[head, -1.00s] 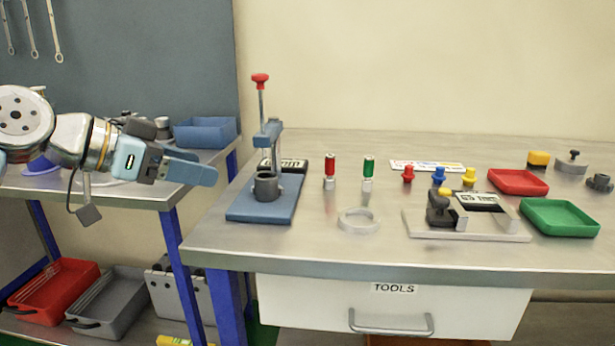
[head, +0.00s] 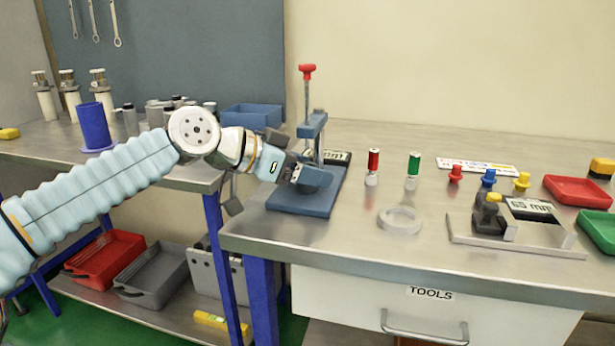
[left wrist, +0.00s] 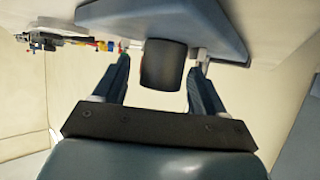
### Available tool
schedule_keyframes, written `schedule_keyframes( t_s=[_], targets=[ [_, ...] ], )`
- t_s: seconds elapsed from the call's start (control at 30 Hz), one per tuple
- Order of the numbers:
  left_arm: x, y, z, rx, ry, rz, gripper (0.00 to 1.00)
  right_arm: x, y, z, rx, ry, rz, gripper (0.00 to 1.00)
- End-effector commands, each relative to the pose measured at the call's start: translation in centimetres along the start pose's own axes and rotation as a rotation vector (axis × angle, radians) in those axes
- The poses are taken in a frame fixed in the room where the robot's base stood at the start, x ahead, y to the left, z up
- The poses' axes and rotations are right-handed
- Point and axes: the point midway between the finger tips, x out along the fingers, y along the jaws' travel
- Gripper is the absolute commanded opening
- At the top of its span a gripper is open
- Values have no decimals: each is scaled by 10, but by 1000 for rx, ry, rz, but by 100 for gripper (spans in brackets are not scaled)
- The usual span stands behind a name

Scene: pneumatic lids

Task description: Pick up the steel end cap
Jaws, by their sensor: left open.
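A dark grey cylinder (left wrist: 163,65), which I take to be the steel end cap, stands on the blue base (head: 295,205) of the small press. In the left wrist view it lies between the two fingers of my left gripper (left wrist: 160,66), with gaps on both sides. The base shows there as a blue-grey plate (left wrist: 205,22). In the head view my left gripper (head: 314,178) is at the press, low over the base, and its fingers hide the cylinder. My left gripper is open. My right gripper is not in view.
The red-knobbed press column (head: 308,95) rises right behind the gripper. A white ring (head: 400,220), a red cylinder (head: 373,166) and a green one (head: 413,170) stand to the right. A grey fixture (head: 520,222) and trays are farther right. The bench front is clear.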

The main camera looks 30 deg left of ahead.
Motion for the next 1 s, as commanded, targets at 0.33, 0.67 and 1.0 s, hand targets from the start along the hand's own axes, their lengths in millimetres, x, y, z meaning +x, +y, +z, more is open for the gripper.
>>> schedule_keyframes(
  t_s=[0.33, 0.67, 1.0],
  targets=[
    [4, 0, 0, -1, 1, -1, 59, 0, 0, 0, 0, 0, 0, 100],
    [4, 0, 0, -1, 1, -1, 8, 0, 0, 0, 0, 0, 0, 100],
    [3, 0, -2, 0, 2, -1, 0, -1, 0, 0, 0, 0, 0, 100]
  ],
)
